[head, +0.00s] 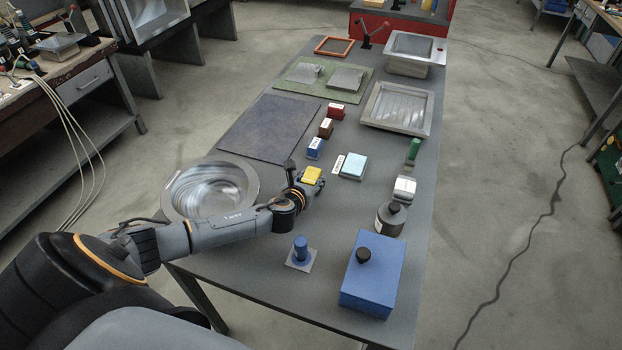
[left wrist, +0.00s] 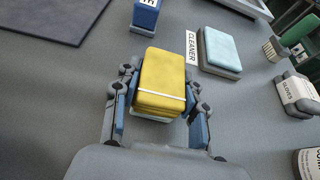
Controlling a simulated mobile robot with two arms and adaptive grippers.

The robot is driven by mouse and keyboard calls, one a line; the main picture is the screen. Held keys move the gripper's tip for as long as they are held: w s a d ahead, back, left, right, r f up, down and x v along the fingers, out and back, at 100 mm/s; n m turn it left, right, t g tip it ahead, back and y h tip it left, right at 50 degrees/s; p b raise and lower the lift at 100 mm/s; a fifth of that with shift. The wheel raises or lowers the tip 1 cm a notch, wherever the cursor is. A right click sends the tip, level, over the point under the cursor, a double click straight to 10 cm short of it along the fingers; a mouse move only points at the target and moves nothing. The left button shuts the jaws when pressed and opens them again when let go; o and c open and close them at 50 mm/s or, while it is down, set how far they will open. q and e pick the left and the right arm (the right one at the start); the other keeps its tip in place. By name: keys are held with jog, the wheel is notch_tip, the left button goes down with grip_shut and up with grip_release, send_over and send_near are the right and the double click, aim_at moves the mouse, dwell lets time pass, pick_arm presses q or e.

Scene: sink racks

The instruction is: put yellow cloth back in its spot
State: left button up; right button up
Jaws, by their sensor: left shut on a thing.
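The yellow cloth (head: 312,174) is a small folded block, and in the left wrist view (left wrist: 162,82) it has a thin white band across it. My left gripper (head: 307,188) is shut on it, with one finger on each side of the cloth in the left wrist view (left wrist: 160,103). A pale edge shows under the near end of the cloth. The cloth is at or just above the grey table; I cannot tell if it touches. My right gripper is not in view.
A light blue block (head: 353,166) and a CLEANER label (left wrist: 191,48) are to the right. A blue labelled block (head: 314,148) stands just beyond. A steel bowl (head: 210,190) is left; a blue box (head: 370,273), a blue-knobbed stand (head: 300,252) and a dark bottle (head: 390,219) are nearer.

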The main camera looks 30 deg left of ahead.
pick_arm(q)
jog(key=shift+f, duration=0.1)
jog(key=o, duration=0.9)
jog(key=shift+o, duration=1.2)
